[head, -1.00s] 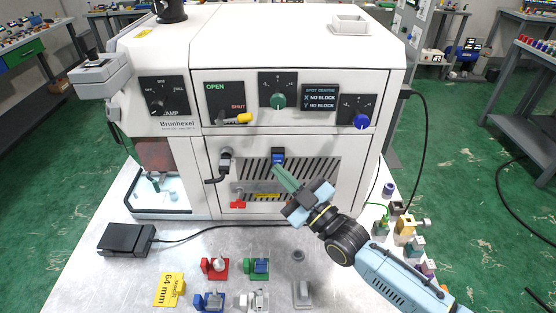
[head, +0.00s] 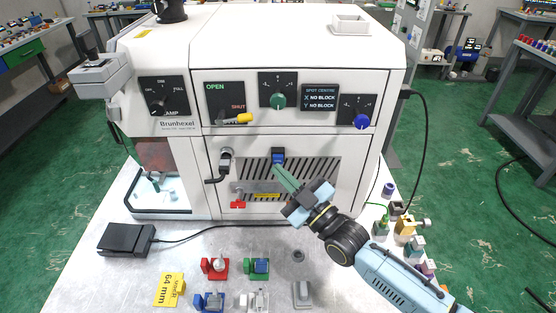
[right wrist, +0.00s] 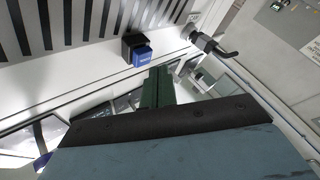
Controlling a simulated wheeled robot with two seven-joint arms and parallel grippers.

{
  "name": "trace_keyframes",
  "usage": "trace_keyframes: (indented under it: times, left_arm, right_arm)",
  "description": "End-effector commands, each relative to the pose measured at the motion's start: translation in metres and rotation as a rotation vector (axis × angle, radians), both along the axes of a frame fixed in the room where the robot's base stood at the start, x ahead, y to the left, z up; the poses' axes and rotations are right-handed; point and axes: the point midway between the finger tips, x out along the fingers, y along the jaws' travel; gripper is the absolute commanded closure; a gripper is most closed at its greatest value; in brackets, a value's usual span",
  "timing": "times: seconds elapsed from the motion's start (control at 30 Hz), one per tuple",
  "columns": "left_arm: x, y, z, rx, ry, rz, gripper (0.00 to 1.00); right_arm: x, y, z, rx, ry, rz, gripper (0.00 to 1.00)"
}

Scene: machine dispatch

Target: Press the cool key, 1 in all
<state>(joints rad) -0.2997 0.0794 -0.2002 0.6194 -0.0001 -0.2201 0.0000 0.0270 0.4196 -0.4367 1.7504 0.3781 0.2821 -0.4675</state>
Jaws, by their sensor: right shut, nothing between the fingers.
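A small blue key (head: 278,155) in a black housing sits at the top of the slotted vent on the machine's lower front panel; I take it for the cool key. In the right wrist view the blue key (right wrist: 142,55) stands out from its black housing, and its small label is too blurred to read. My right gripper (head: 277,170) is shut and empty, its green fingers pointing at the key. In the right wrist view its fingertips (right wrist: 157,72) are close beside the key; I cannot tell whether they touch. My left gripper is out of view.
The white machine (head: 300,50) carries a knob panel above the vent. A black lever handle (head: 217,178) and a red part (head: 238,204) are left of the fingers. A black pedal (head: 125,239) and several coloured fixtures stand on the table in front.

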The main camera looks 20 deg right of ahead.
Motion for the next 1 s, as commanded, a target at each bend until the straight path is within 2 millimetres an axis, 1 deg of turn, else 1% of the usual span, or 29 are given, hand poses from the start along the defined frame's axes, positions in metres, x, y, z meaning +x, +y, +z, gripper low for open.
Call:
trace_keyframes:
  times: [0.3,1.0]
  left_arm:
    - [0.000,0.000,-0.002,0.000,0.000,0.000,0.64]
    - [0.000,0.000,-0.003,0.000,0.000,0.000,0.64]
  right_arm:
    - [0.008,-0.002,0.000,0.000,0.001,0.000,1.00]
    - [0.012,-0.003,0.000,0.000,0.000,0.000,1.00]
